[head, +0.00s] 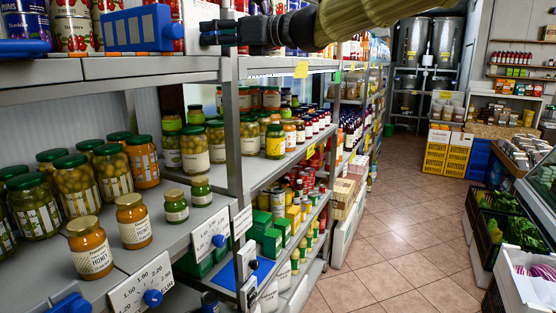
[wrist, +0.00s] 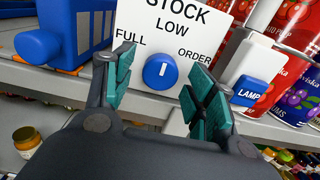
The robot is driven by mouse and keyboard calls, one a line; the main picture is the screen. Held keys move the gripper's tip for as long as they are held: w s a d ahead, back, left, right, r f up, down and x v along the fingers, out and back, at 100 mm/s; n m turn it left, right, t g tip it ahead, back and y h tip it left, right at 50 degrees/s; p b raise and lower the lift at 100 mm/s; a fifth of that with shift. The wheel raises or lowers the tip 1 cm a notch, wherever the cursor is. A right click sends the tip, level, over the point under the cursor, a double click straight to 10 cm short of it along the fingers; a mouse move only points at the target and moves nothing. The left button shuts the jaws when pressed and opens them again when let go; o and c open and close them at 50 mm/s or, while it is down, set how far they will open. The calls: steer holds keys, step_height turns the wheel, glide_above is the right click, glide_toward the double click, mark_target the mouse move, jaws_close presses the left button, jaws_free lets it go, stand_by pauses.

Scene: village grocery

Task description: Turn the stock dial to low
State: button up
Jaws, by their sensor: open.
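The stock dial (wrist: 161,71) is a round blue knob on a white panel (wrist: 206,32) in the wrist view. FULL is printed at its left, LOW above and ORDER at its right. Its short white mark stands nearly upright, towards LOW. My gripper (wrist: 158,77) is open, with one teal finger on each side of the knob; I see gaps between knob and fingers. In the head view my gripper (head: 219,34) reaches in from the right at the upper shelf. I cannot make out the knob there.
A blue ribbed object (wrist: 76,28) stands left of the panel, also in the head view (head: 137,28). A blue LAMP switch (wrist: 249,91) and red cans (wrist: 292,28) are close at the right. Jars and a price dial (head: 152,298) are on the shelf below. The aisle floor (head: 400,235) is clear.

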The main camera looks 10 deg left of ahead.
steer(key=b+v, duration=0.4)
steer(key=v, duration=0.6)
steer(key=w+d+f+h, duration=0.1)
steer(key=w+f+h, duration=0.1)
steer(key=f, duration=0.8)
steer(key=w+d+f+h, duration=0.1)
steer(key=w+f+h, duration=0.1)
steer(key=f, duration=0.9)
steer(key=w+d+f+h, duration=0.1)
steer(key=w+f, duration=0.2)
steer(key=f, duration=0.7)
steer(key=shift+w+d+f+n+h, duration=0.25)
steer(key=shift+d+f+n+h, duration=0.05)
steer(key=shift+f+n+h, duration=0.1)
steer(key=shift+f, duration=0.1)
